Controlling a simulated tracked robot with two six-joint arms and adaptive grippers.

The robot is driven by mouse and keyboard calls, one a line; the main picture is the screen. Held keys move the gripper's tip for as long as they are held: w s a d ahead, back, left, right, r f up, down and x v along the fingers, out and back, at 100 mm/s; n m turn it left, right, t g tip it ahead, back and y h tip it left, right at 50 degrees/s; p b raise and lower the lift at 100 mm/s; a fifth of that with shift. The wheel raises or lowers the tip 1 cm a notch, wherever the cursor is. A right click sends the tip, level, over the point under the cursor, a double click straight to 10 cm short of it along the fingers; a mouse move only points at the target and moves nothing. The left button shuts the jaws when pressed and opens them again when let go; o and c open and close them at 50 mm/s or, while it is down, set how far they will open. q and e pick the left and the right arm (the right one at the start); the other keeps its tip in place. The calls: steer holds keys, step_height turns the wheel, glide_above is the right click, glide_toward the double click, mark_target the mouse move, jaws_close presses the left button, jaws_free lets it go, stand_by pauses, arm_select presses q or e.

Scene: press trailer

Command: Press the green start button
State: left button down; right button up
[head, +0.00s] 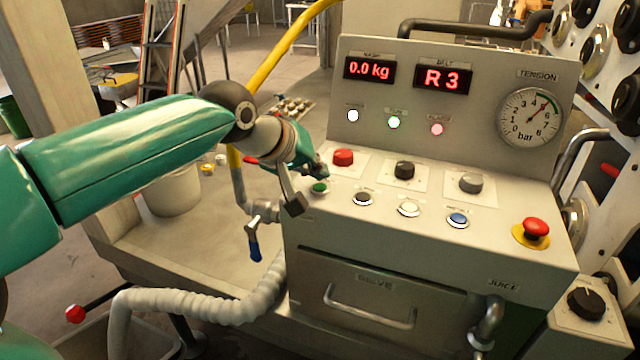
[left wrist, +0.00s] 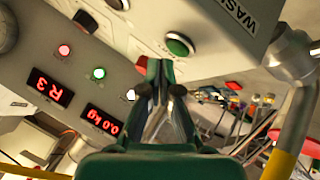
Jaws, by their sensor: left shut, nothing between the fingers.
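The green button (head: 319,187) sits at the left end of the front row on the control panel (head: 385,215). In the left wrist view the green button (left wrist: 179,45) shows as a round cap in a pale ring, just beyond the fingertips. My left gripper (head: 322,172) is shut and empty, its tip close above and behind the green button. In the left wrist view the shut fingers (left wrist: 160,68) point toward the panel near the button. I cannot tell whether they touch it. My right gripper is not in view.
Black (head: 362,198), white (head: 408,208) and blue (head: 457,220) buttons continue the row. A red emergency stop (head: 535,228) is at the right. A blue-handled valve (head: 255,243) hangs at the panel's left side.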

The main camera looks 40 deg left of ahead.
mark_target(317, 188)
arm_select(q)
step_height(317, 188, up, 5)
steer(key=p, duration=0.4)
stand_by(1.0)
